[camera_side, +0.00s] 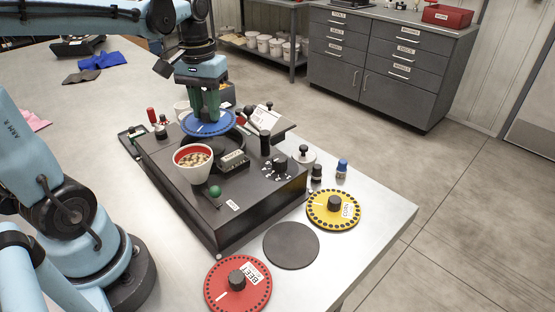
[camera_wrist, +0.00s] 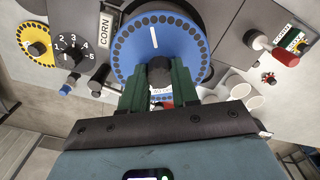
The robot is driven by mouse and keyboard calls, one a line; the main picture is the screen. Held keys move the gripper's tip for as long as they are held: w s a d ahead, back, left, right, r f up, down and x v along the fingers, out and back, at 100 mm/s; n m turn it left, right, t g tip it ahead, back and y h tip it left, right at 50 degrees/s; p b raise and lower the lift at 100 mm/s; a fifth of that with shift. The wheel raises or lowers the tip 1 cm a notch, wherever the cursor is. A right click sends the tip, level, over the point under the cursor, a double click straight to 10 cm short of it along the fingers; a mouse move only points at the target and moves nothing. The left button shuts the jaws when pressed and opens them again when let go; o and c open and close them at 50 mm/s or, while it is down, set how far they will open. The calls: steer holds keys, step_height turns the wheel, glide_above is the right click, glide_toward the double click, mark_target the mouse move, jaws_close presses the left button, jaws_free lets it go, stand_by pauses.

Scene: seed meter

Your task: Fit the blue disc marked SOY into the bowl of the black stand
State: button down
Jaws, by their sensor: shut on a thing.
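The blue disc (camera_side: 208,124) has a ring of dark holes near its rim, a white line and a black knob; its SOY lettering is not readable. My gripper (camera_side: 207,112) is shut on the knob from above, and the wrist view shows the green fingers on either side of the knob (camera_wrist: 160,72). The disc looks roughly level over the back part of the round black bowl (camera_side: 234,144) on the black stand (camera_side: 217,229). The bowl's near right part shows beyond the disc edge. I cannot tell whether disc and bowl touch.
A white cup of seeds (camera_side: 193,163) and a green-knobbed lever (camera_side: 215,191) are at the stand's front. A tilted plate (camera_side: 268,120) and dial (camera_side: 279,163) are at right. A yellow disc (camera_side: 324,221), red disc (camera_side: 224,292) and bare dark round mat (camera_side: 291,246) lie on the table.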

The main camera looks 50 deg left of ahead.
mark_target(209, 124)
steer(key=shift+f, duration=2.15)
steer(key=shift+f, duration=1.25)
stand_by(1.0)
steer(key=c, duration=0.5)
jaws_free()
steer(key=shift+r, duration=3)
steer(key=shift+d, duration=0.1)
steer(key=d+m+t, duration=0.2)
steer(key=d, duration=0.1)
steer(key=s+d+f+m+t, duration=0.1)
steer(key=d+m+t, duration=0.1)
steer(key=d, duration=0.2)
steer(key=d+f+m+t, duration=0.1)
steer(key=d+m+t, duration=0.1)
steer(key=d+t, duration=0.1)
steer(key=shift+s+d, duration=0.25)
steer(key=shift+d, duration=0.2)
